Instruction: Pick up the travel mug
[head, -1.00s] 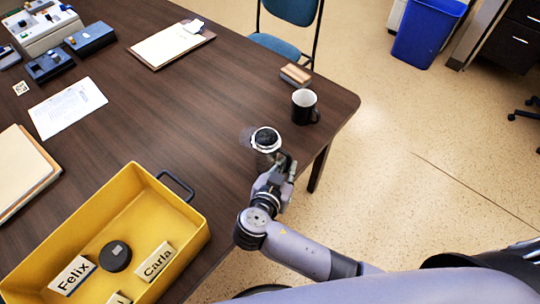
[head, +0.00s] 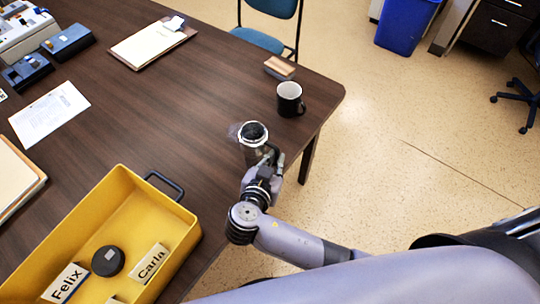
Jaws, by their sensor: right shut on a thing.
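The travel mug (head: 253,134) is a silver cylinder with a dark top, near the right edge of the brown table. My right gripper (head: 263,157) is shut on the travel mug from its near side. The mug looks upright. The fingers are partly hidden by the mug and the wrist, and I cannot tell whether its base touches the table. My left gripper is not in view.
A black mug (head: 290,100) stands just beyond the travel mug, with a small wooden block (head: 279,68) behind it. A yellow tray (head: 187,228) with name plates and a dark puck is at lower left. A clipboard (head: 150,44) lies farther back. The table middle is clear.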

